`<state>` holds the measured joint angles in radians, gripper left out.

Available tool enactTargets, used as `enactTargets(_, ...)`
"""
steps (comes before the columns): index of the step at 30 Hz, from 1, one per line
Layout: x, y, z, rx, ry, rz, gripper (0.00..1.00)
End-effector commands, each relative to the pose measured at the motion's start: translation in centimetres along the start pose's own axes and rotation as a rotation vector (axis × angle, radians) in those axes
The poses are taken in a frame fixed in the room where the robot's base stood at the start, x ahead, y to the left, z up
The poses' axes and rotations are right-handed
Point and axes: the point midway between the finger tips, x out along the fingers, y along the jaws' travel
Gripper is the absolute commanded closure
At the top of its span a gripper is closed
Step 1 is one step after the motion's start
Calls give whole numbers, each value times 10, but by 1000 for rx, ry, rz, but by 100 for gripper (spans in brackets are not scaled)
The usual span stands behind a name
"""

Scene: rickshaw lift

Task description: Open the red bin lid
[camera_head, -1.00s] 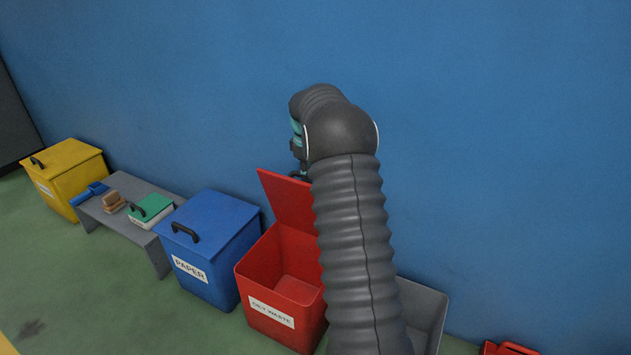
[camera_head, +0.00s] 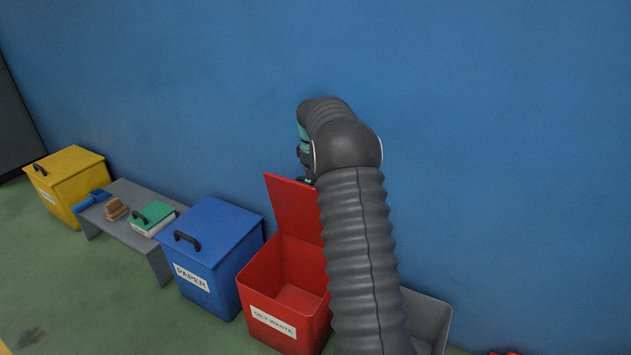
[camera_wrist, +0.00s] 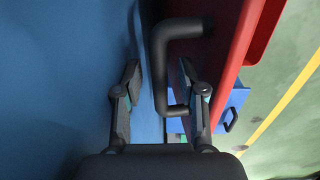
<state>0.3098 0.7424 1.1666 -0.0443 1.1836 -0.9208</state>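The red bin (camera_head: 277,320), labelled as oily waste, stands on the floor with its lid (camera_head: 293,207) raised nearly upright at the back. I see into the bin's open top. In the wrist view the lid's red face (camera_wrist: 228,45) is at the right, with its black handle (camera_wrist: 160,65) sticking out toward the left. My gripper (camera_wrist: 159,75) is open, its fingers apart on either side of the handle's bar. I cannot tell whether either finger touches it.
A blue paper bin (camera_head: 212,250) stands close left of the red bin. A grey bench (camera_head: 155,255) with small items and a yellow bin (camera_head: 68,185) are further left. A grey open bin (camera_head: 428,315) is at the right. The blue wall (camera_head: 480,150) is close behind.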

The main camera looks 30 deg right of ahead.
Motion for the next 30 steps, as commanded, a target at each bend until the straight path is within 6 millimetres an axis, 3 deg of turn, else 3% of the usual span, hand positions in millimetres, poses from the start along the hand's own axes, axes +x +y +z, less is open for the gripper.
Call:
enactTargets(8, -11, 0, -1, 0, 3, 4, 59)
enactTargets(21, -90, 1, -2, 0, 3, 3, 59)
enactTargets(30, -119, 1, -1, 0, 1, 1, 59)
